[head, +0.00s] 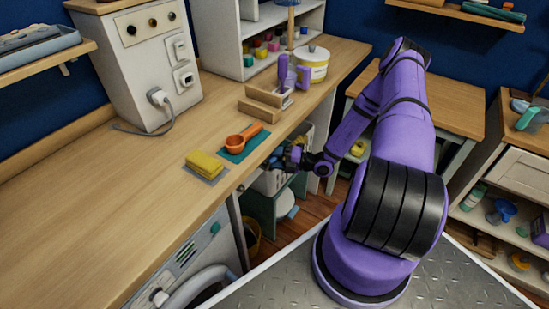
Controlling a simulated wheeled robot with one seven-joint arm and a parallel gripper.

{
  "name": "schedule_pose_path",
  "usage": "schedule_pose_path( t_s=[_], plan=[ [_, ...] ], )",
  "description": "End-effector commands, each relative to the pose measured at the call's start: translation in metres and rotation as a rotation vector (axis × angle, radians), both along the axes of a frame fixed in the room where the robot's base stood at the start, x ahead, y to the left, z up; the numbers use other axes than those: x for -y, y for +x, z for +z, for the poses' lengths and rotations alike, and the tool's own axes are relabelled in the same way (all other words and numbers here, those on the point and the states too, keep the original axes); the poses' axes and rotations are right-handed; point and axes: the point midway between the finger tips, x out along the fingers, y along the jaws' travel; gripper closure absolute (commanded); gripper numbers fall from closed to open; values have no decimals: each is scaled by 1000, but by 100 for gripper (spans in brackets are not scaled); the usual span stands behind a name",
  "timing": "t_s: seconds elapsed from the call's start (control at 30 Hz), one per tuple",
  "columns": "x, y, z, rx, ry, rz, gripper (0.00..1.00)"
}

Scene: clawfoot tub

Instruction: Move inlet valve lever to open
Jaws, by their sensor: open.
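I cannot pick out an inlet valve lever for certain in the head view. My purple arm reaches down to the left, and my gripper (293,158) is at its end, just off the counter's front edge. The gripper is small and dark here. Its jaws are open, and I see nothing held between them. A white front-loading machine (183,262) stands under the counter at lower left, with small teal parts on its front; I cannot tell whether any is a valve lever.
The wooden counter (95,215) holds a yellow sponge (204,164), an orange scoop (240,139), a wooden box (262,105) and a lidded tub (312,66). A white socket box (140,60) stands behind. A white basket (270,181) is below the gripper. Shelves (505,205) stand right.

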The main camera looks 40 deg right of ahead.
Motion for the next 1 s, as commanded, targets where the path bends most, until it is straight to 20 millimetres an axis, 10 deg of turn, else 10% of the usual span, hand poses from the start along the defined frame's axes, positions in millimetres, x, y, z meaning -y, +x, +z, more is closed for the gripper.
schedule_pose_path(
  t_s=[0.3,0.57,1.0],
  plan=[
    [-2,2,0,0,0,-1,43],
    [-2,2,0,1,1,0,100],
    [-2,1,-6,-28,80,1,100]
  ],
)
